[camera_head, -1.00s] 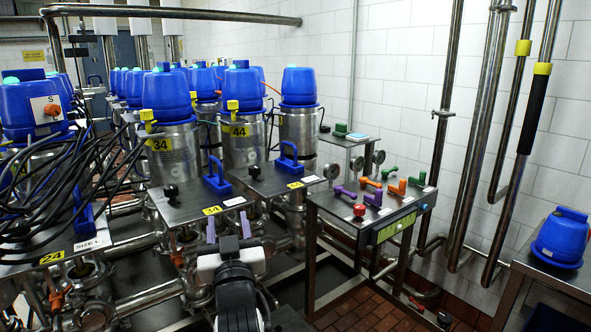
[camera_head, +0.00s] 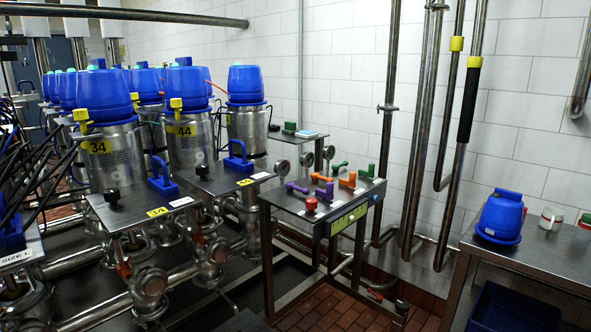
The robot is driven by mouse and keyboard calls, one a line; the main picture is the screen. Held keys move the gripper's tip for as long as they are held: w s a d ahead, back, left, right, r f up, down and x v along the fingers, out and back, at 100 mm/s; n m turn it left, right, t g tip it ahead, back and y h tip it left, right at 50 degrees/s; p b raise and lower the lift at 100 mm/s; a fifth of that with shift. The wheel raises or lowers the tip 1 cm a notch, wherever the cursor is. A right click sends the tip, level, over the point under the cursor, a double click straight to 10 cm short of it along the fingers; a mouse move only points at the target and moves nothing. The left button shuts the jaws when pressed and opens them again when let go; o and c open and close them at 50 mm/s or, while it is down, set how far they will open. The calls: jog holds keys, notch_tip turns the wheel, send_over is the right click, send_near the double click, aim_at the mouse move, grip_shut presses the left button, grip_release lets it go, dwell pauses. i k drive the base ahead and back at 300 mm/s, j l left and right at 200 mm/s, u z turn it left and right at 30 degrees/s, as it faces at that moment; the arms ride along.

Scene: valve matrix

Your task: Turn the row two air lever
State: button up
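A small metal control table (camera_head: 345,207) stands right of centre. Any labels are too small to read, so I cannot tell which lever is the air lever. A red knob (camera_head: 311,205) stands at the front edge. My gripper is out of view.
Blue-topped steel valves (camera_head: 188,88) with tags 34 and 44 fill the left. Vertical pipes (camera_head: 420,130) run along the tiled wall. A side table (camera_head: 530,258) holds a blue housing (camera_head: 500,217). Brick floor (camera_head: 335,305) shows below.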

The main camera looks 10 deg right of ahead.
aim_at(335, 168)
jog(key=i+l+z, duration=0.4)
jog(key=i, duration=0.25)
jog(key=i+l+z, duration=0.1)
jog(key=i+z, duration=0.15)
jog(key=i, duration=1.65)
